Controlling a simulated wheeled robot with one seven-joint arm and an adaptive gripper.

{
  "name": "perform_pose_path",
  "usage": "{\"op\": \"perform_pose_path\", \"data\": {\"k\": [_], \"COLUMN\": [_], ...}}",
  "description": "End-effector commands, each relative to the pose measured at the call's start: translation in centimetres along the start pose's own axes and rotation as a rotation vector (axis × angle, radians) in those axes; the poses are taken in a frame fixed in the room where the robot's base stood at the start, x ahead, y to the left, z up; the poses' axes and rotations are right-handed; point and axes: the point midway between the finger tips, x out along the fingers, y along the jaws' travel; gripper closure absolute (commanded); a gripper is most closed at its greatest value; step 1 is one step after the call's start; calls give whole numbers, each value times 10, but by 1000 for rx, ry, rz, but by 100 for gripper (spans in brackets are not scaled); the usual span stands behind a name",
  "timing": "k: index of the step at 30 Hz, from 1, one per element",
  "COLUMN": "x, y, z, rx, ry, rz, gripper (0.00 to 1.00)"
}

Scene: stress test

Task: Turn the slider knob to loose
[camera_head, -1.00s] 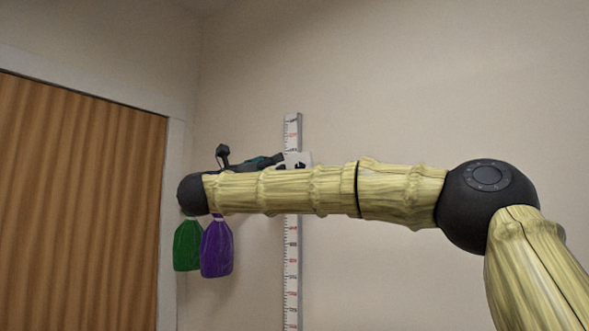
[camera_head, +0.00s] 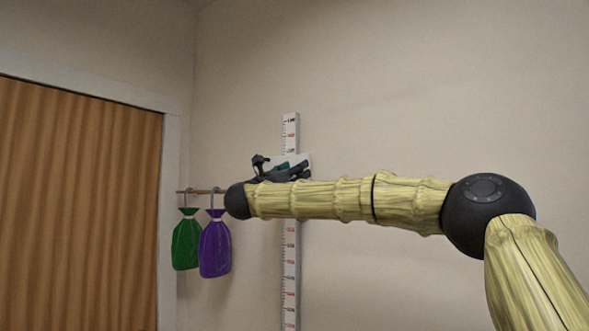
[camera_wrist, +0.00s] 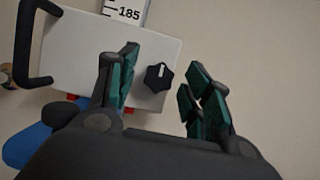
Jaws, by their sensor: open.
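The slider (camera_wrist: 112,40) is a light grey block on a vertical measuring rail. In the wrist view its dark faceted knob (camera_wrist: 159,77) with a pale mark on top sits on its right part. My gripper (camera_wrist: 160,85) is open, with teal pads on either side of the knob in the picture; I cannot tell whether they reach its depth. In the head view my gripper (camera_head: 292,172) is in front of the slider (camera_head: 302,160), and my arm hides much of it. The knob cannot be made out there.
A dark handle (camera_wrist: 36,40) sticks out at the slider's left. The rail (camera_head: 291,270) runs down the wall. A green bag (camera_head: 186,242) and a purple bag (camera_head: 214,247) hang from a rod (camera_head: 200,191) at left, beside a brown panel (camera_head: 75,200). The wall right of the rail is bare.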

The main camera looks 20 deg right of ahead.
Motion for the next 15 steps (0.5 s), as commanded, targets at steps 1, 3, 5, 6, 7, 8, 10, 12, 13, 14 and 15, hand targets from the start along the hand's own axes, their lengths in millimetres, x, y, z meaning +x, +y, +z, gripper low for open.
{"op": "perform_pose_path", "data": {"k": [1, 3, 5, 6, 7, 8, 10, 12, 13, 14, 15], "x": [1, 1, 1, 1, 1, 1, 1, 1, 1, 1, 1], "y": [0, 0, 0, 0, 0, 0, 0, 0, 0, 0, 0], "z": [0, -1, -1, -1, -1, -1, -1, -1, 0, 0, 0], "rx": [0, 0, 0, 0, 0, 0, 0, 0, 0, 0, 0], "ry": [0, 0, 0, 0, 0, 0, 0, 0, 0, 0, 0], "rz": [0, 0, 0, 0, 0, 0, 0, 0, 0, 0, 0], "gripper": [50, 50, 50, 50, 50, 52, 65, 78, 83, 89, 96]}}
